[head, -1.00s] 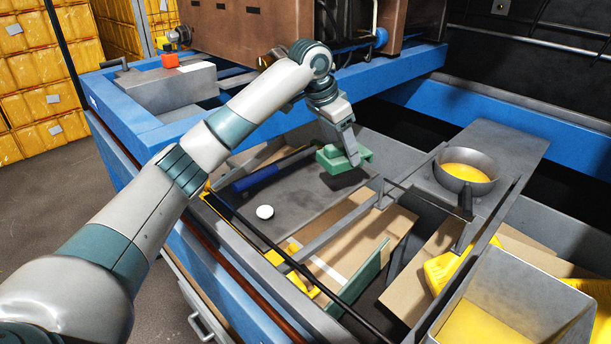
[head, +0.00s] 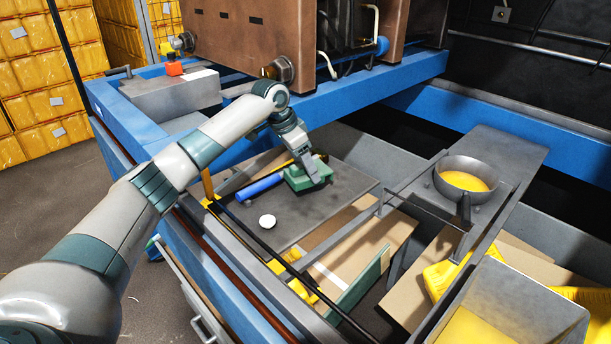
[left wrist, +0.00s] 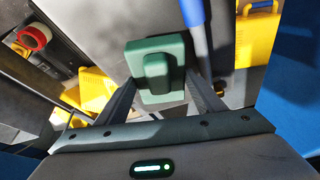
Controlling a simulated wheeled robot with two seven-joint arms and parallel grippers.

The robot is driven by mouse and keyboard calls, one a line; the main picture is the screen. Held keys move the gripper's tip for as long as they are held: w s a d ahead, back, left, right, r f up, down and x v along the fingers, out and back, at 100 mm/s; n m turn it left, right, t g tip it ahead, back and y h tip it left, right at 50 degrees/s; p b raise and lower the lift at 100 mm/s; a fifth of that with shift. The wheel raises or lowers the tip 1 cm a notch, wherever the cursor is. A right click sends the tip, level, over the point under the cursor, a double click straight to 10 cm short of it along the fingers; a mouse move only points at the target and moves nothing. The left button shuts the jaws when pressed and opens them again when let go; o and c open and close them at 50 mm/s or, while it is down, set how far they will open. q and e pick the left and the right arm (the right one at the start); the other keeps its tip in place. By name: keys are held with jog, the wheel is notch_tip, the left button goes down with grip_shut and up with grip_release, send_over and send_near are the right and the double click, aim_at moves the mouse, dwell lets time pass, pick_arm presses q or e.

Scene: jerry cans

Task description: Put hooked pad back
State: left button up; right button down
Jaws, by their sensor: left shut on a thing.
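The green pad (head: 307,176) is a block with a raised grip. My left gripper (head: 312,172) is shut on the pad from above. In the left wrist view the pad (left wrist: 157,70) sits between the two fingers (left wrist: 160,88), and the blue handle (left wrist: 193,15) is close beside it. The pad looks at or just above the tray surface; I cannot tell if it touches. My right gripper is not in view.
A white round knob (head: 267,221) is on the tray in front of the pad. A pan of yellow liquid (head: 466,178) stands on the grey ledge at the right. A metal bin (head: 515,305) is at the front right. The brown machine (head: 235,35) overhangs behind.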

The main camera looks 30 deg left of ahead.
aim_at(306, 176)
pick_arm(q)
jog(key=shift+f, duration=0.3)
jog(key=shift+f+p, duration=0.95)
jog(key=shift+p, duration=0.3)
jog(key=shift+f, duration=0.5)
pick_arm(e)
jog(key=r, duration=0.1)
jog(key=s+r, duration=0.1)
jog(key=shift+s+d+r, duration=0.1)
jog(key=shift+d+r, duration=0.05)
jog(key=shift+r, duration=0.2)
pick_arm(q)
jog(key=shift+f, duration=0.15)
jog(key=o, duration=1)
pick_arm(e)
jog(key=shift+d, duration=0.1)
